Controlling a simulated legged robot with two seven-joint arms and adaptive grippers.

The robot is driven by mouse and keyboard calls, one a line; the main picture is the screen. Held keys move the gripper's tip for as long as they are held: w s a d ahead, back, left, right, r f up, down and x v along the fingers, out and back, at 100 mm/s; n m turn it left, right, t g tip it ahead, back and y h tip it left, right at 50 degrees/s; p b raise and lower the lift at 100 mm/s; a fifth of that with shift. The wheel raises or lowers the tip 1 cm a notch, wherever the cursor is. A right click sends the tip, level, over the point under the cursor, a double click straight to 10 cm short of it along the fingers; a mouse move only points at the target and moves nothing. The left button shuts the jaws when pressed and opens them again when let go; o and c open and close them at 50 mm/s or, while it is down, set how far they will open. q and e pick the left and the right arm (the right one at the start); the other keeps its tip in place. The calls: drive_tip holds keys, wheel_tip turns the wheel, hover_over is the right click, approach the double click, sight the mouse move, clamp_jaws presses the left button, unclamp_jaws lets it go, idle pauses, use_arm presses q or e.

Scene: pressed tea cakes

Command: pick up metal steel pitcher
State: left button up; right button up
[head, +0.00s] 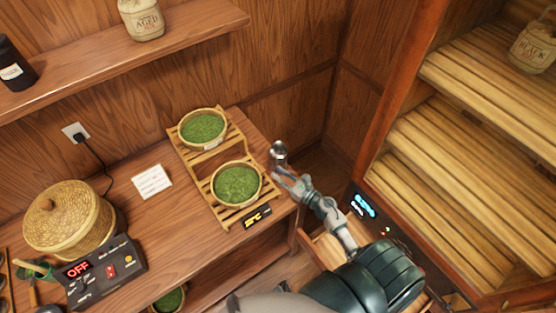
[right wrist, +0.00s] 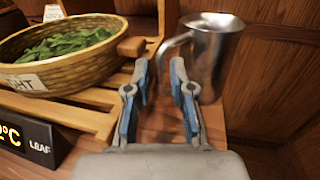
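The metal steel pitcher (head: 278,150) is at the right end of the wooden counter (head: 158,205). In the right wrist view the pitcher (right wrist: 215,58) is shiny and grey, with its handle on the left, toward my fingers. My right gripper (head: 287,178) is just in front of the pitcher. In the right wrist view its two blue-padded fingers (right wrist: 160,72) are apart, with the handle's lower part showing just beyond and between the tips. I cannot tell whether they touch it. The lower part of the pitcher is partly hidden by the right finger. My left gripper is not in view.
Left of the pitcher, a bamboo rack (head: 203,163) holds two baskets of green leaves, the nearer basket (head: 237,184) close to my gripper. A temperature display (head: 257,217) sits at the counter's front. A slatted wooden cabinet (head: 430,140) stands on the right.

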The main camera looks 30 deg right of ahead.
drive_tip(key=shift+x, duration=1.2)
clamp_jaws()
drive_tip(key=shift+d+r, duration=0.1)
drive_tip(key=shift+r, duration=0.05)
